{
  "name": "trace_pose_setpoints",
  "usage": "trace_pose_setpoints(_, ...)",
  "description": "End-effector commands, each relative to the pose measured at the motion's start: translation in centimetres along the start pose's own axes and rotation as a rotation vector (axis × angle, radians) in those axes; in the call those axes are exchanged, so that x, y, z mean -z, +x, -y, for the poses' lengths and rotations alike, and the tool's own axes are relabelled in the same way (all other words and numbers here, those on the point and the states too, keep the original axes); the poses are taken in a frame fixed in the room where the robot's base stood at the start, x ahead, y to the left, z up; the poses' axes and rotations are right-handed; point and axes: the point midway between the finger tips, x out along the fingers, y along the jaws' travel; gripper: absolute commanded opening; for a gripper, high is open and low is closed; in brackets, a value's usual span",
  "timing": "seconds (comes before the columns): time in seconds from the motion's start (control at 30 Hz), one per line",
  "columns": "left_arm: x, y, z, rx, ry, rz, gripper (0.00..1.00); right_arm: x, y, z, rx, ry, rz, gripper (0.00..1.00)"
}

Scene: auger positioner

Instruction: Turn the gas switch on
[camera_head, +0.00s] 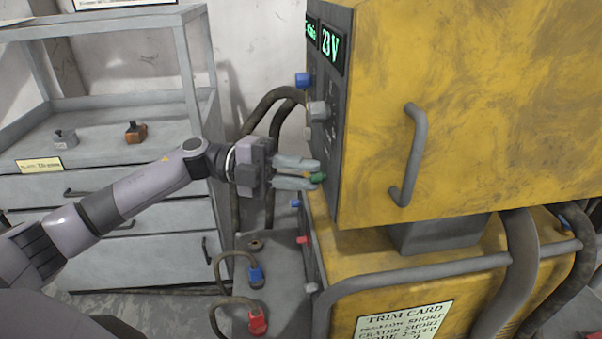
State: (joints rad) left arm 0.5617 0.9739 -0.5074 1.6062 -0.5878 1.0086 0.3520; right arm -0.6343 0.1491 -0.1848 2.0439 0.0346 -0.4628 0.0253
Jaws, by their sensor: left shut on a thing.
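A small green switch (318,178) sits low on the dark front panel (328,125) of the yellow machine; I take it for the gas switch. My left gripper (312,174) comes in from the left with its fingertips at the green switch and is shut on it. The fingers hide part of the switch, so which way it is turned is hard to tell. Above it on the panel are a grey knob (318,110), a blue knob (303,79) and a green-lit display reading 23 V (331,45). My right gripper is not in view.
The yellow machine (480,110) with a grey handle (408,155) fills the right side. Dark hoses (272,98) curve behind my gripper. Blue (256,277) and red (258,321) connectors lie below. A grey shelf unit (95,130) with drawers stands at left.

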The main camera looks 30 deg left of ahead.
Motion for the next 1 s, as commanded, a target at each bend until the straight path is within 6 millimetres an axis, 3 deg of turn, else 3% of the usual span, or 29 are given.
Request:
trace_pose_setpoints(0.57, 0.02, 0.0, -0.09, -0.013, 0.026, 0.001, 0.0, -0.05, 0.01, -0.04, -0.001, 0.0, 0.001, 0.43)
trace_pose_setpoints(0.6, 0.03, 0.0, -0.09, -0.013, 0.026, 0.001, 0.36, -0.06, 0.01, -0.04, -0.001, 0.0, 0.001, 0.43)
trace_pose_setpoints(0.63, 0.03, 0.0, -0.08, -0.013, 0.026, 0.001, 0.45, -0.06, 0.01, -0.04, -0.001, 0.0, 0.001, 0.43)
trace_pose_setpoints(1.0, -0.03, -0.46, -0.09, -0.012, 0.025, 0.003, 0.48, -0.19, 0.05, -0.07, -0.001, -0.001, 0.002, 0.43)
